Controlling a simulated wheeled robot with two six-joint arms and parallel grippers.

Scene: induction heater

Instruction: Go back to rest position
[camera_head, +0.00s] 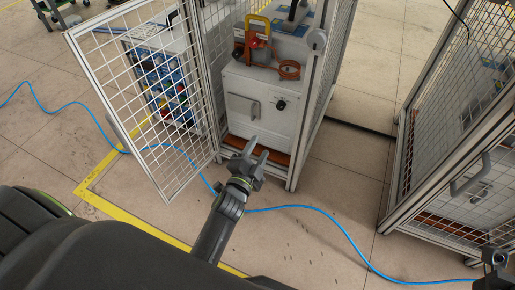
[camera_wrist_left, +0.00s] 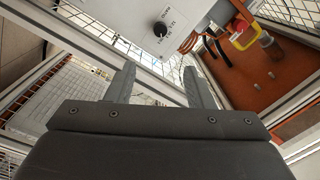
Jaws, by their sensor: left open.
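My left gripper (camera_head: 257,152) is open and empty in front of the caged induction heater cabinet (camera_head: 246,103). Its two fingers also show in the left wrist view (camera_wrist_left: 160,88), apart, with nothing between them. The light grey cabinet has a handle and a dark knob on its front. The knob shows in the left wrist view (camera_wrist_left: 160,30). I cannot tell whether the fingers touch anything. At the lower right corner of the head view, a dark part of what looks like my right arm shows; its fingers cannot be made out.
A mesh cage door (camera_head: 140,85) stands open to the left of the cabinet. Another mesh cage (camera_head: 455,150) stands at the right. A blue cable (camera_head: 320,210) runs across the floor. Yellow tape (camera_head: 95,185) marks the floor. An orange coil (camera_head: 288,69) sits on top of the cabinet.

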